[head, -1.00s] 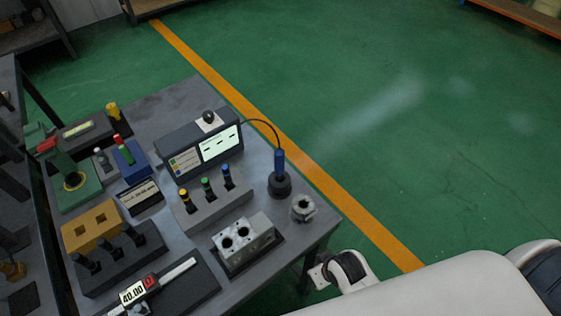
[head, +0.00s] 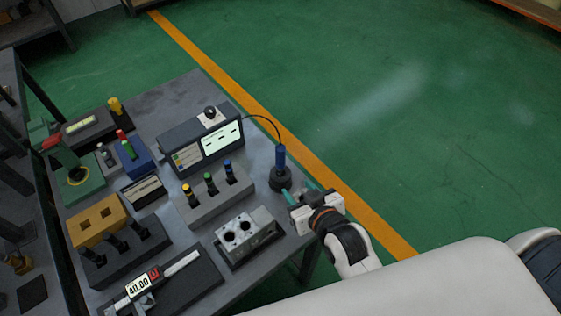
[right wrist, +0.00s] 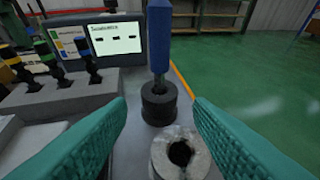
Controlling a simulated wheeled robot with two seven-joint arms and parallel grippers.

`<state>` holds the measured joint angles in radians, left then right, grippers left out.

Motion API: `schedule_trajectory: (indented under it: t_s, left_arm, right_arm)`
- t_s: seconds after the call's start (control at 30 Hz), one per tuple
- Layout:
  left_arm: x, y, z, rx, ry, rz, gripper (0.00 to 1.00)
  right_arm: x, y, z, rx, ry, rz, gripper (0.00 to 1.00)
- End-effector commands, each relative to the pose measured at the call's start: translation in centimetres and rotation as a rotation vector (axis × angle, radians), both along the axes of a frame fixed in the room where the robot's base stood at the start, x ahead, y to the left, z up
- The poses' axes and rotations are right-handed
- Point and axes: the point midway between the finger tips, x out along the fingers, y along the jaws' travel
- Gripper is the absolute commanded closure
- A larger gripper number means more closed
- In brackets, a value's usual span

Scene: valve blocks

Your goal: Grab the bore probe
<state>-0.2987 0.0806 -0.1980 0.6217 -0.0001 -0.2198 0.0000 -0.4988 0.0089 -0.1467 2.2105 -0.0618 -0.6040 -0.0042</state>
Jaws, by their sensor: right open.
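The bore probe (head: 281,158) has a blue handle and stands upright in a round black holder (head: 281,181) near the table's right edge. A thin cable runs from its top to a display unit. In the right wrist view the blue probe (right wrist: 160,45) rises from its black holder (right wrist: 158,103), straight ahead between the fingers and beyond their tips. My right gripper (head: 299,191) is open and empty, with teal fingers pointing toward the holder from the right; it is apart from the probe. My left gripper is not in view.
A grey metal ring (right wrist: 180,157) stands low between my right fingers. The display unit (head: 200,142) is behind left. A stand with several coloured plugs (head: 215,196) and a valve block (head: 248,236) lie left of my right gripper. Green floor (head: 400,150) is clear at right.

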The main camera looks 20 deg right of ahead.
Motion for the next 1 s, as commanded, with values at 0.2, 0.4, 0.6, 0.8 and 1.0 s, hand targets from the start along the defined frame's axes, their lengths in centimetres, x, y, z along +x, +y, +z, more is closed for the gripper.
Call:
schedule_trajectory:
  t_s: [0.2, 0.4, 0.6, 0.8, 1.0]
  left_arm:
    - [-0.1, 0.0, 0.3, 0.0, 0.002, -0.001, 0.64]
    - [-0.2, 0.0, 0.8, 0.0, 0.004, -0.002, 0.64]
    - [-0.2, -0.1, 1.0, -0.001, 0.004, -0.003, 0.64]
    - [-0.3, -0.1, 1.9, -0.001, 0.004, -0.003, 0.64]
    - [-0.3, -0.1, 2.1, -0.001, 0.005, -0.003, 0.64]
  right_arm:
    - [2.3, 0.5, 0.3, 0.011, -0.071, -0.002, 0.53]
    - [5.5, 0.9, -1.0, 0.011, -0.069, -0.002, 0.53]
    - [7.1, 1.1, -1.8, 0.011, -0.067, -0.002, 0.53]
    - [9.3, 1.3, -2.0, 0.012, -0.068, -0.002, 0.53]
    - [11.6, 1.5, -3.1, 0.012, -0.067, -0.002, 0.53]
